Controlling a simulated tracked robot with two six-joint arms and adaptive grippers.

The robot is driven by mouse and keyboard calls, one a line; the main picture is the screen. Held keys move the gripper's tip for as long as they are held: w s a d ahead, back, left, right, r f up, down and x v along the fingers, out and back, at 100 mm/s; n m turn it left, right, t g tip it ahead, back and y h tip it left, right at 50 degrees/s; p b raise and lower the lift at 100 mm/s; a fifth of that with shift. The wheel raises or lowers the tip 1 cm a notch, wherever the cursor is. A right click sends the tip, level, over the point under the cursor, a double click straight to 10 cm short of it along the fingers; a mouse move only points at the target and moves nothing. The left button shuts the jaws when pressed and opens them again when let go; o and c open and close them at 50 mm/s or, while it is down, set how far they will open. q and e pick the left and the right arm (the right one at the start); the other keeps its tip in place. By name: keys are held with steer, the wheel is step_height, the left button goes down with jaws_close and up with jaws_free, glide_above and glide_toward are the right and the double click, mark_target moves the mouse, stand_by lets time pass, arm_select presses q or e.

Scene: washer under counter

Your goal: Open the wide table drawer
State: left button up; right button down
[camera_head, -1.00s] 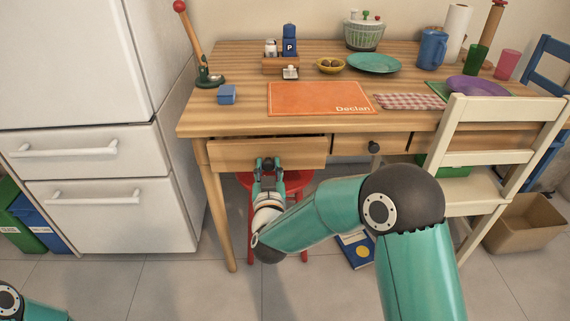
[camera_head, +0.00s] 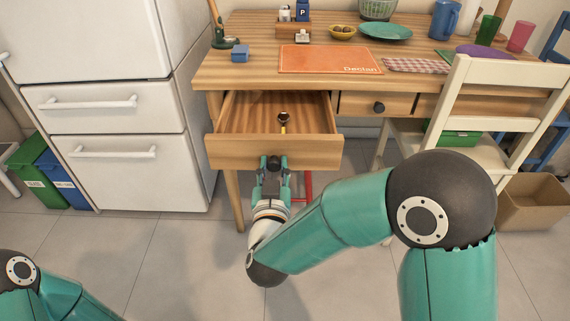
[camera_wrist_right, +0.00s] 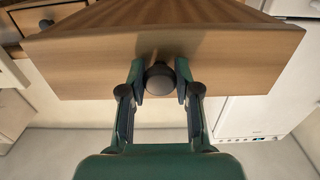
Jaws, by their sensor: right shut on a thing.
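The wide table drawer (camera_head: 232,150) is pulled well out from under the wooden table (camera_head: 222,72), on its left side. A small item with a dark round end and a yellow part (camera_head: 283,122) lies inside it. My right gripper (camera_head: 273,164) is at the middle of the drawer's front, shut on the dark round knob (camera_wrist_right: 159,79). My left gripper is out of view; only part of my left arm shows at lower left.
A smaller drawer with a dark knob (camera_head: 379,107) is shut to the right. A cream chair (camera_head: 480,100) stands at the table's right. A white fridge (camera_head: 110,110) stands left. Grey floor is clear in front of the fridge.

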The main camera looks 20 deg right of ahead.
steer(key=shift+a, duration=0.1)
steer(key=c, duration=0.8)
jaws_free()
steer(key=shift+s, duration=0.1)
steer(key=shift+s, duration=0.1)
steer(key=v, duration=1.1)
steer(key=shift+s+a, duration=0.1)
steer(key=shift+s, duration=0.3)
